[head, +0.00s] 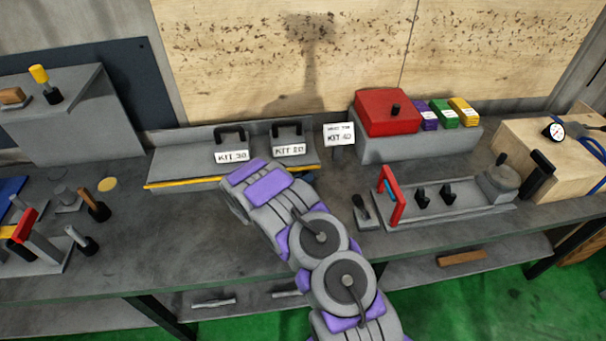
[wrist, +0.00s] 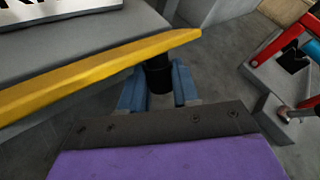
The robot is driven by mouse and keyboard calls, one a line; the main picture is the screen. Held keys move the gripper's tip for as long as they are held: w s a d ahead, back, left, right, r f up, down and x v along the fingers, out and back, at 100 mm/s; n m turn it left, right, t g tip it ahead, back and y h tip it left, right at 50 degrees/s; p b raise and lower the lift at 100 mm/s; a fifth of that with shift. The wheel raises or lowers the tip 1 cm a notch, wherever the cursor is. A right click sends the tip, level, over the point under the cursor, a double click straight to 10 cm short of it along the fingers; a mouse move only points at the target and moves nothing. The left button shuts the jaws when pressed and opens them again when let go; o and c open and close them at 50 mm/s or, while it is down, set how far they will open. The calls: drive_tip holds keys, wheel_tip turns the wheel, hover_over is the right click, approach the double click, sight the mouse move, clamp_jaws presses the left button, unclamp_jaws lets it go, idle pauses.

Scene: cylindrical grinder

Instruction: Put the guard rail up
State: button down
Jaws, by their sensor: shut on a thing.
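The guard rail is a long yellow bar (head: 185,183) along the front edge of the grey kit shelf (head: 165,160). My arm covers its middle in the head view. In the wrist view the yellow bar (wrist: 100,72) crosses the upper left, and a short black grip (wrist: 158,77) shows at its right end. My gripper (wrist: 160,88) has its blue fingers on either side of this grip and is shut on it. The rail lies low along the shelf front.
Kit 30 (head: 232,155) and Kit 20 (head: 289,149) stand on the shelf, with a Kit 40 sign (head: 339,136) to the right. A grey fixture with a red handle (head: 391,195) is to the right on the bench. Bare bench (head: 150,230) lies in front.

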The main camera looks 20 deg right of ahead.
sight(303, 168)
wheel_tip(303, 168, up, 2)
drive_tip(key=n+g+y+p, duration=0.1)
drive_tip(key=p, duration=0.3)
drive_tip(key=shift+w+a+g+p, duration=0.1)
drive_tip(key=shift+g+p, duration=0.2)
drive_tip(key=shift+p, duration=0.05)
drive_tip(key=n+g+p, duration=0.1)
drive_tip(key=p, duration=0.1)
drive_tip(key=r+g+y+p, duration=0.1)
drive_tip(key=p, duration=0.2)
drive_tip(key=shift+w+r+n+p, duration=0.15)
drive_tip(key=shift+w+n+p, duration=0.15)
drive_tip(key=shift+n, duration=0.1)
drive_tip(key=shift+w+r+n+g+y+p, duration=0.2)
drive_tip(key=shift+n+g+y+p, duration=0.25)
drive_tip(key=shift+g+p, duration=0.2)
drive_tip(key=shift+w+d+r+n+g+y+p, duration=0.2)
drive_tip(key=shift+w+n+g+y+p, duration=0.2)
drive_tip(key=shift+g, duration=0.35)
drive_tip(key=c, duration=1.9)
unclamp_jaws()
drive_tip(key=shift+w+r+g, duration=0.1)
drive_tip(key=shift+r+g, duration=0.05)
drive_tip(key=shift+g, duration=0.15)
drive_tip(key=o, duration=1.1)
